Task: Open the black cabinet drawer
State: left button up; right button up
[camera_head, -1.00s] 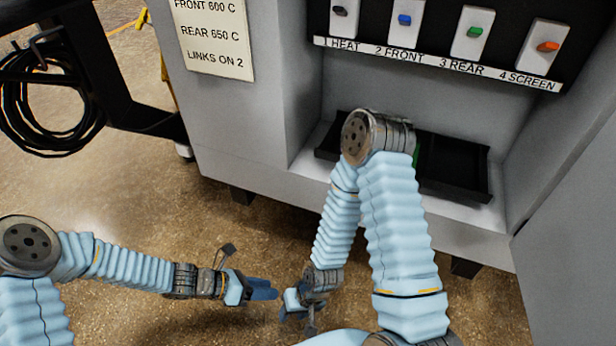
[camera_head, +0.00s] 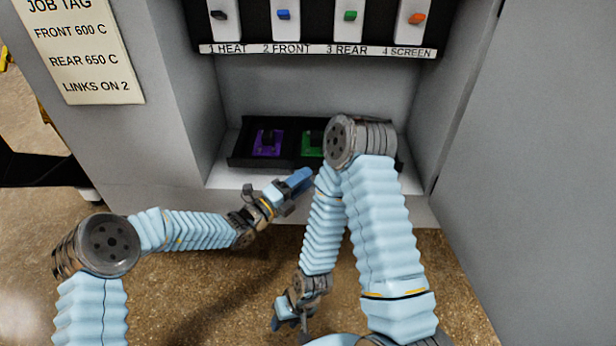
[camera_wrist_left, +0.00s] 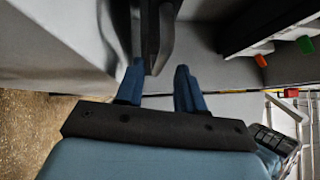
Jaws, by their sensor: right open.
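A black tray-like drawer (camera_head: 243,160) sits in the grey cabinet's recess in the head view, holding a purple piece (camera_head: 268,142) and a green piece (camera_head: 312,144). My right arm hides its right part. My left gripper (camera_head: 299,183) is just in front of its near edge. In the left wrist view my left gripper (camera_wrist_left: 158,88) is open, its blue fingers apart. A dark bar-like part (camera_wrist_left: 158,35) reaches down to the gap between the fingertips; I cannot tell whether they touch it. My right gripper (camera_head: 288,324) is open and low over the floor.
Several coloured switches stand on the panel above the recess, including a blue one (camera_head: 284,14) and an orange one (camera_head: 416,18). A job tag (camera_head: 85,50) is on the cabinet's left face. A grey panel (camera_head: 530,150) stands close on the right.

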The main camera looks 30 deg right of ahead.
pick_arm(q)
jog(key=shift+x, duration=1.15)
grip_shut()
